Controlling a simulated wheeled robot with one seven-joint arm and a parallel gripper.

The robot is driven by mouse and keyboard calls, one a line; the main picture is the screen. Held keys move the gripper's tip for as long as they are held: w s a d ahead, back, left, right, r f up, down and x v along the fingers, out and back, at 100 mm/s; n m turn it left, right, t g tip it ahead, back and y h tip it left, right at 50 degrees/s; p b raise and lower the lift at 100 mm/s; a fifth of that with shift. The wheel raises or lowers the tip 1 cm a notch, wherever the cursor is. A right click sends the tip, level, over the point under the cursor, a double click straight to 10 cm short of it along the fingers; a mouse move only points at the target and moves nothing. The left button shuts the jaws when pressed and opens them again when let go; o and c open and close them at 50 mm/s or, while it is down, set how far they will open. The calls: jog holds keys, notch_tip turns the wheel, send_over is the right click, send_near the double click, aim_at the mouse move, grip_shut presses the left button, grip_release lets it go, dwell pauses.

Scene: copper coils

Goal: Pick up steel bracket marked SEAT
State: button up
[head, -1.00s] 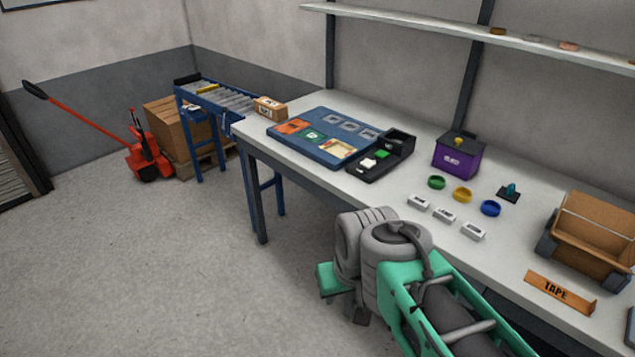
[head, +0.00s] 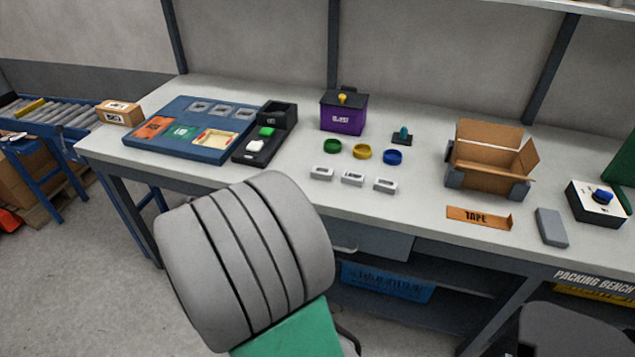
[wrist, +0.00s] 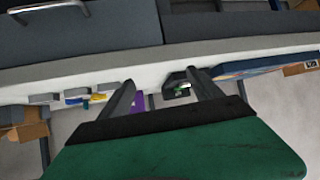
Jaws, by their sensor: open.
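Three small pale grey blocks with dark labels stand in a row near the bench's front edge in the head view: a left block (head: 322,173), a middle block (head: 353,178) and a right block (head: 385,185). They look like the brackets, but their lettering is too small to read, so I cannot tell which is marked SEAT. Small grey blocks (wrist: 44,98) also show at the left of the wrist view, which is upside down. My gripper (wrist: 161,80) is open and empty, apart from the blocks. In the head view my arm hides the gripper.
Behind the blocks are green (head: 332,146), yellow (head: 362,151) and blue (head: 392,157) rings and a purple box (head: 343,117). A black tray unit (head: 255,155) and blue board (head: 140,139) lie left. An open carton (head: 487,180) and TAPE strip (head: 478,217) lie right.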

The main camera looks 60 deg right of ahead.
aim_at(323, 169)
jog(key=shift+o, duration=0.8)
jog(key=s+d+m+h, duration=0.1)
jog(key=s+d, duration=0.2)
jog(key=d, duration=0.1)
jog(key=s+d+f+m+g+h+b, duration=0.1)
jog(key=s+d+h, duration=0.1)
jog(key=s+d, duration=0.1)
jog(key=s+d+f+h, duration=0.1)
jog(key=s+d+h, duration=0.1)
jog(key=s+d, duration=0.1)
jog(key=shift+s+d+f+m+g+b, duration=0.1)
jog(key=shift+s+d+m+g+b, duration=0.1)
jog(key=shift+d, duration=0.2)
jog(key=shift+s+d+m+g+b, duration=0.1)
jog(key=shift+d+m+g, duration=0.1)
jog(key=shift+d, duration=0.2)
jog(key=x, duration=0.2)
jog(key=p+x, duration=0.1)
jog(key=x, duration=0.4)
jog(key=shift+s+d+r+p, duration=0.15)
jog(key=shift+d+r+p, duration=0.1)
jog(key=shift+d+p, duration=0.15)
jog(key=c, duration=1.4)
jog(key=shift+r, duration=0.1)
jog(key=shift+c, duration=0.2)
